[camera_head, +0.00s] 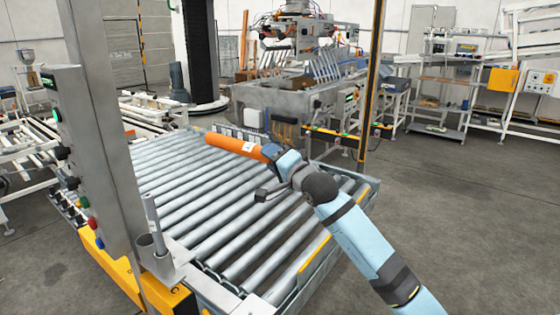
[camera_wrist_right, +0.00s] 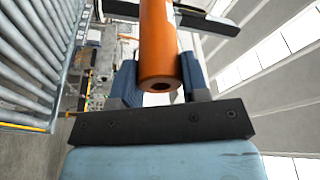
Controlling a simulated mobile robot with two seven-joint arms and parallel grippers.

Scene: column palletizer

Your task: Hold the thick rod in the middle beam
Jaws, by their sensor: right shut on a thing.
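The thick orange rod (camera_head: 232,143) is held by my right gripper (camera_head: 270,152). It lies roughly level and points left, above the roller conveyor. In the right wrist view the rod (camera_wrist_right: 158,45) sits between the two blue fingers, its hollow near end toward the camera. A tall grey post (camera_head: 92,150) stands on the left side of the conveyor, and a slim yellow and black post (camera_head: 372,75) stands beyond it on the right. No beam line is visible between them, so I cannot tell whether the rod is in one. My left gripper is out of view.
The roller conveyor (camera_head: 215,212) fills the middle below the rod. A thinner grey rod (camera_head: 155,222) stands in a holder at the left post. A metal machine table (camera_head: 285,100) is behind the conveyor. Open floor (camera_head: 450,210) lies to the right.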

